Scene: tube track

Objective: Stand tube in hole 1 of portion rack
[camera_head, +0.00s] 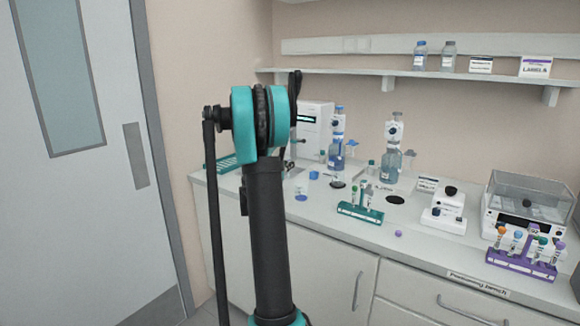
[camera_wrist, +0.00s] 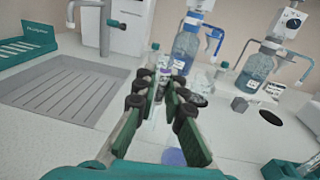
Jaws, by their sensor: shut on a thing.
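In the head view my arm hides the gripper and tube. A green rack (camera_head: 360,214) holding a few capped tubes stands on the bench in the head view; its edge also shows at the lower right of the wrist view (camera_wrist: 290,170). A purple rack (camera_head: 521,266) with several capped tubes stands at the right. I cannot tell which is the portion rack.
A teal tray (camera_wrist: 25,45) and grey drain mat (camera_wrist: 65,88) lie left of my gripper. Dispenser bottles (camera_wrist: 185,50) (camera_wrist: 258,75) stand behind it. A small white device (camera_head: 444,210) and a clear-lidded machine (camera_head: 525,200) stand further right.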

